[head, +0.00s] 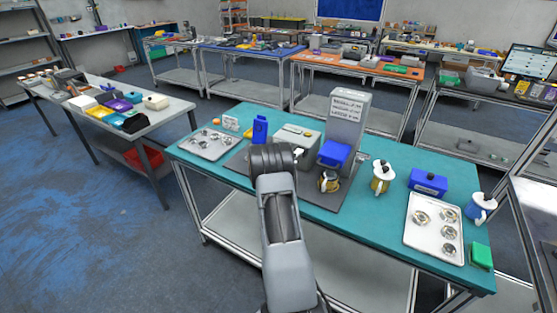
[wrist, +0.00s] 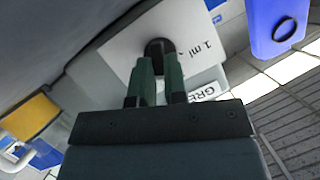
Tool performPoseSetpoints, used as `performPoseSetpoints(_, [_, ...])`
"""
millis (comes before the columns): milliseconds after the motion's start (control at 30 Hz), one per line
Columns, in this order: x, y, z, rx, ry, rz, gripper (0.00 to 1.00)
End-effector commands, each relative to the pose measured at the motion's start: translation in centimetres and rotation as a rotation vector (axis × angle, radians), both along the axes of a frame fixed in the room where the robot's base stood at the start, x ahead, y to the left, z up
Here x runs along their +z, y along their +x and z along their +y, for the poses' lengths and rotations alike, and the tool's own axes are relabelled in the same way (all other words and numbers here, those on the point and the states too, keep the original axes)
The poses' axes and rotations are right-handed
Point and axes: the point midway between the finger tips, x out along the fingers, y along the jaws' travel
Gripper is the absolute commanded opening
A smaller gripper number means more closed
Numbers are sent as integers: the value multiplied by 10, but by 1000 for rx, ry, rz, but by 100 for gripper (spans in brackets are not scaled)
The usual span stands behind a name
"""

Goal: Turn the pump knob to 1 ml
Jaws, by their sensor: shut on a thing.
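The pump knob (wrist: 158,46) is a small dark round piece on a white plate (wrist: 122,50) in the wrist view. A "1 ml" marking (wrist: 207,48) is printed on the plate to the right of the knob, tilted in the picture. My gripper (wrist: 159,62) has its two green fingers closed on the knob, one on each side. The fingers hide part of the knob, and I cannot make out a pointer. In the head view my arm's dark wrist is in front of a grey box (head: 297,135) on the teal table, and my fingertips cannot be made out.
A tall grey unit (head: 347,112) with a blue front part stands right of the box. A blue bottle (head: 260,128) stands left of it. Mugs, a blue box (head: 427,182) and a metal tray (head: 433,249) occupy the table's right; another tray (head: 207,145) lies left.

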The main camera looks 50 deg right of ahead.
Motion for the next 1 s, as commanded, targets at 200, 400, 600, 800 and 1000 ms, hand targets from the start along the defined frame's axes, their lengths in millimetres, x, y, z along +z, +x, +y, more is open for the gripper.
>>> performPoseSetpoints(200, [-1,-1,0,-1,1,1,21])
performPoseSetpoints(400, [-1,0,0,-1,1,0,38])
performPoseSetpoints(600, [0,0,0,0,0,-1,38])
performPoseSetpoints(800, [5,-4,13,1,0,-2,38])
performPoseSetpoints(1000, [18,-18,47,2,0,-2,38])
